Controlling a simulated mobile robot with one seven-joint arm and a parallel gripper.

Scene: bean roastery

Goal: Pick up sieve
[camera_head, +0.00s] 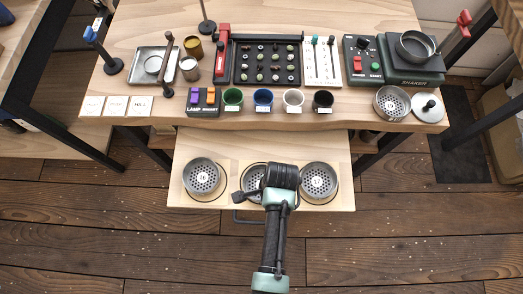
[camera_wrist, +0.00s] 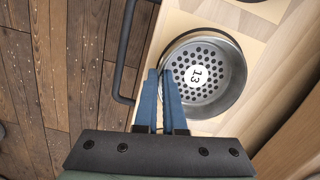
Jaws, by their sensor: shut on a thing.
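The sieve marked 13 (camera_wrist: 207,95) is a round metal pan with a perforated bottom and a white label. In the head view it appears to be the middle sieve (camera_head: 250,182) in the drawer, partly covered by my arm. My gripper (camera_wrist: 166,78) is shut on its near rim, with the two blue fingers close together there. In the head view my gripper (camera_head: 282,182) is seen from above and its fingertips are hidden. Whether the sieve is raised from the drawer I cannot tell.
A left sieve (camera_head: 203,177) and a right sieve (camera_head: 318,180) sit in the pulled-out drawer (camera_head: 228,154). The drawer handle (camera_wrist: 122,55) is at its front. The bench (camera_head: 140,30) above holds cups, a bean board, a shaker (camera_head: 415,77) with a pan, and another sieve (camera_head: 391,103).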

